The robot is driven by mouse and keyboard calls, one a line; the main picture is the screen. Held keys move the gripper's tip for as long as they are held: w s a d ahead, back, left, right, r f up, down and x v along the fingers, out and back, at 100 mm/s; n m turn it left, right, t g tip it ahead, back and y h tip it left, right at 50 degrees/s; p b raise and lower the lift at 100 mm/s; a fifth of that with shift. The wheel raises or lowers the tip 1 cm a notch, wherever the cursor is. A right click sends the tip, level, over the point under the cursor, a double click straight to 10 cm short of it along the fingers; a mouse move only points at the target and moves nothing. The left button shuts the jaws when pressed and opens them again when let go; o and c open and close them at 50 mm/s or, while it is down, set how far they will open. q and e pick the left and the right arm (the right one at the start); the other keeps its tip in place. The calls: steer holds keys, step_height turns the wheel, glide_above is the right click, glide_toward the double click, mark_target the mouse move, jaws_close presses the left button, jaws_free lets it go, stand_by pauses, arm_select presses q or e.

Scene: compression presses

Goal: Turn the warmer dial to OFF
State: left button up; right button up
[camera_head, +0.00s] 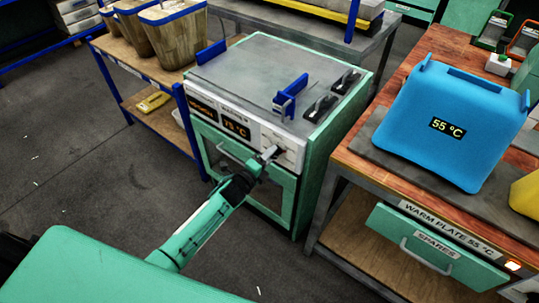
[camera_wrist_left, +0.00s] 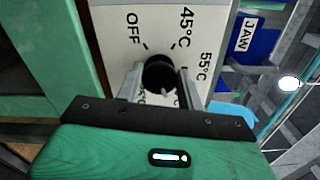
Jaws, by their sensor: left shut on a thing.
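The warmer (camera_head: 300,205) is a mint-green cabinet with a grey top and a glass front door. Its lit display (camera_head: 236,129) reads 75 °C. In the left wrist view the black round dial (camera_wrist_left: 160,72) sits on a white panel (camera_wrist_left: 112,20) marked OFF, 45°C and 55°C, with further marks partly hidden. My left gripper (camera_head: 271,153) reaches the right side of the warmer's front. In the left wrist view its two fingers (camera_wrist_left: 159,84) are shut on the dial, one on each side. The dial's pointer direction is unclear. My right gripper is out of view.
A blue holder (camera_head: 290,94) and black tools (camera_head: 320,106) stand on the warmer's top. At right a workbench carries a blue block (camera_head: 450,105) showing 55 °C, above a green drawer (camera_head: 438,245) labelled SPARES. Wooden buckets (camera_head: 172,35) stand on the left shelf.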

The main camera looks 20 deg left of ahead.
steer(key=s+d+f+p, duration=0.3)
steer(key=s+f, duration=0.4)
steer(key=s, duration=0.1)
arm_select(q)
steer(key=n, duration=2.5)
steer(key=shift+s+d+f+b, duration=0.1)
steer(key=shift+d+f+b, duration=0.1)
steer(key=shift+f+b, duration=0.15)
steer(key=shift+n, duration=1.1)
steer(key=shift+n+b, duration=0.5)
steer(key=shift+n, duration=0.4)
steer(key=n+b, duration=0.3)
steer(key=n, duration=0.5)
steer(key=shift+d+r, duration=0.1)
steer(key=shift+r+n+b, duration=0.1)
steer(key=shift+n+b, duration=0.3)
steer(key=shift+n, duration=0.2)
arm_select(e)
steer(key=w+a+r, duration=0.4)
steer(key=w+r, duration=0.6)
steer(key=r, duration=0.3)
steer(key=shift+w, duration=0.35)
